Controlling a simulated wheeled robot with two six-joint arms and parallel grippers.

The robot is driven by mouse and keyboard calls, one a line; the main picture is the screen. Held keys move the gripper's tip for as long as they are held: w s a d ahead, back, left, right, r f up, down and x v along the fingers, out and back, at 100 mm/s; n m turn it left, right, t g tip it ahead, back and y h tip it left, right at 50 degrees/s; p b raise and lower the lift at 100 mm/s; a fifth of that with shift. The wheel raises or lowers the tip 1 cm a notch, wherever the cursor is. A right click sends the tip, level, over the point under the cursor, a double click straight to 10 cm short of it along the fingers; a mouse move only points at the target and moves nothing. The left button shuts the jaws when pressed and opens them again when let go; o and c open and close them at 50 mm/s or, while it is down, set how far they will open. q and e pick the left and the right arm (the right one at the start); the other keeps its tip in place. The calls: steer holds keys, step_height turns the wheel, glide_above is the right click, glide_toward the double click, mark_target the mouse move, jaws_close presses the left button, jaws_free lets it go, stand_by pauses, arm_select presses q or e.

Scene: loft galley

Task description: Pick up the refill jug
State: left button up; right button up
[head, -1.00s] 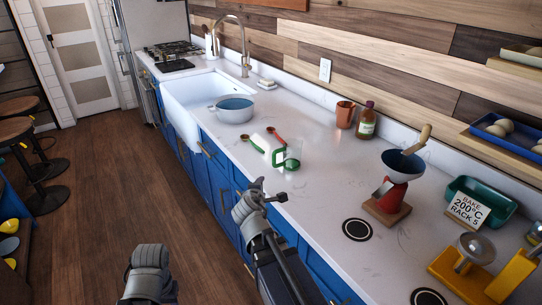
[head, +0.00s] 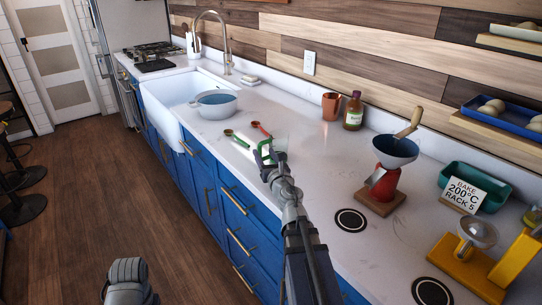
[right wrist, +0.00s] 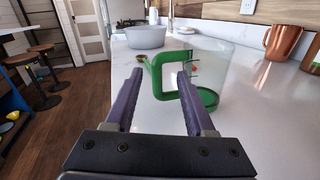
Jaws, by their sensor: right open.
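The refill jug (head: 263,155) is a clear jug with a green handle and a green base ring, upright on the white counter. It also shows in the right wrist view (right wrist: 157,78), with its handle toward me and its clear body to the right. My right gripper (head: 274,162) is open at the jug and partly covers it in the head view. In the right wrist view its two fingers (right wrist: 160,74) point at the handle, which appears between the fingertips. I cannot tell whether they touch it. My left gripper is not in view; only a grey part of that arm shows at the bottom.
A green spoon (head: 238,140) and a red spoon (head: 260,129) lie beside the jug. A grey-blue pot (head: 214,108) stands farther back by the sink (head: 172,105). A copper mug (head: 331,108), a bottle (head: 353,112) and a red grinder (head: 385,185) stand to the right.

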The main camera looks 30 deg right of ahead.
steer(key=shift+s+d+f+n+y, duration=0.1)
steer(key=shift+f+n+y, duration=0.35)
steer(key=shift+n, duration=0.55)
steer(key=shift+w+d+r, duration=0.1)
steer(key=shift+w+d, duration=0.05)
steer(key=shift+w, duration=1.15)
steer(key=shift+w+d+r, duration=0.1)
steer(key=shift+w+d, duration=0.1)
steer(key=shift+w, duration=1.15)
steer(key=shift+w+d+r, duration=0.1)
steer(key=shift+w+d, duration=0.05)
steer(key=shift+w, duration=1.15)
steer(key=shift+s, duration=0.1)
steer(key=shift+c, duration=0.2)
jaws_close()
